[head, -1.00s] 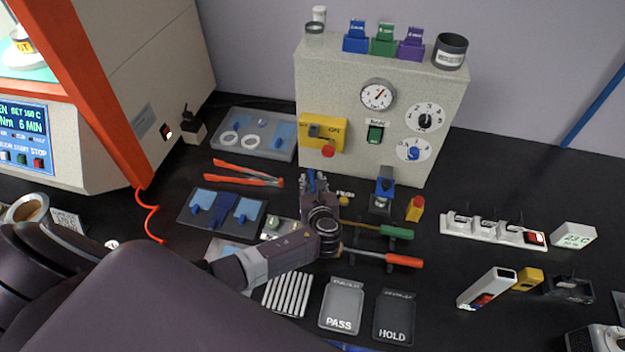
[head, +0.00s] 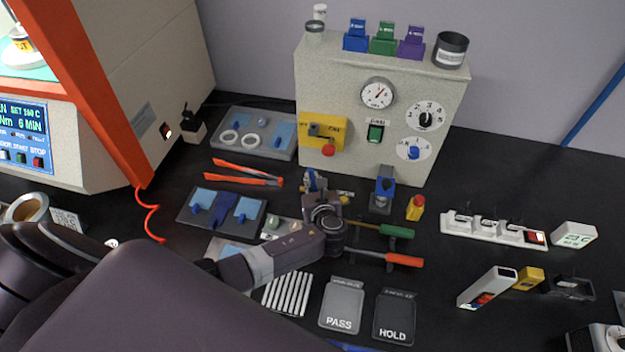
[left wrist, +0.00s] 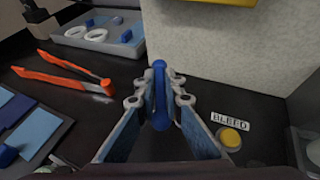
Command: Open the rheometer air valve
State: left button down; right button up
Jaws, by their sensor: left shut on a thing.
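My left gripper (head: 312,184) is low in front of the cream cabinet, below its yellow OFF/ON panel. In the left wrist view my left gripper (left wrist: 159,101) is shut on an upright blue handle (left wrist: 160,112), which stands between its two fingers. The handle's lower end and whatever it is fixed to are hidden. I cannot tell from the frames how far the handle is turned. A yellow button (left wrist: 231,137) with a BLEED label (left wrist: 230,120) is just right of the fingers. My right gripper is not in view.
The cream cabinet (head: 350,95) rises close behind the gripper. Orange tongs (head: 245,175) and a grey tray (head: 222,211) lie to the left. A blue-topped stand (head: 384,185), a green-handled tool (head: 396,231) and an orange-handled tool (head: 404,260) are to the right.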

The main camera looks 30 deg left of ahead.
pick_arm(q)
jog(key=n+g+y+b, duration=0.2)
jog(key=shift+w+d+f+n, duration=0.1)
jog(key=shift+f+n, duration=0.1)
jog(key=shift+n, duration=0.2)
jog(key=n+g+y+b, duration=0.1)
jog(key=n+g+b, duration=0.2)
jog(key=b, duration=0.2)
jog(key=n+g+y+b, duration=0.2)
jog(key=n+g+b, duration=0.1)
jog(key=g+b, duration=0.1)
jog(key=shift+b, duration=0.75)
jog(key=shift+r+n+g+b, duration=0.15)
jog(key=shift+n+g+b, duration=0.65)
jog(key=shift+b, duration=0.2)
